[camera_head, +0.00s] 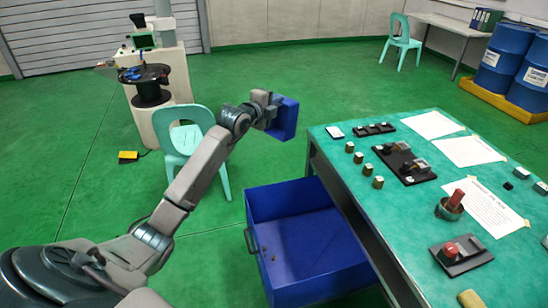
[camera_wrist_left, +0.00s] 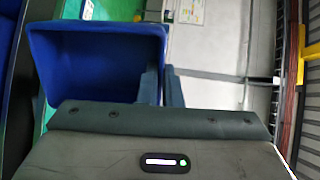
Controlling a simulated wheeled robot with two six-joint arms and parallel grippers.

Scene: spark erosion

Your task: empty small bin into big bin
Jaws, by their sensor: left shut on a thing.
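My left gripper (camera_head: 268,104) is shut on the small blue bin (camera_head: 285,119) and holds it in the air, tilted onto its side, above the far end of the big bin. The small bin also shows in the left wrist view (camera_wrist_left: 95,35), with the finger (camera_wrist_left: 157,85) at its wall. I see nothing inside its dark interior there. The big blue bin (camera_head: 257,270) stands open beside the table. Small specks show near its left inner wall; I cannot tell what they are. My right gripper is not in view.
A green-topped table (camera_head: 400,205) stands right of the big bin, with small parts, fixtures and paper sheets on it. A pale green chair (camera_head: 184,140) stands behind my left arm. Blue drums (camera_head: 505,50) are at the back right. The middle floor behind is clear.

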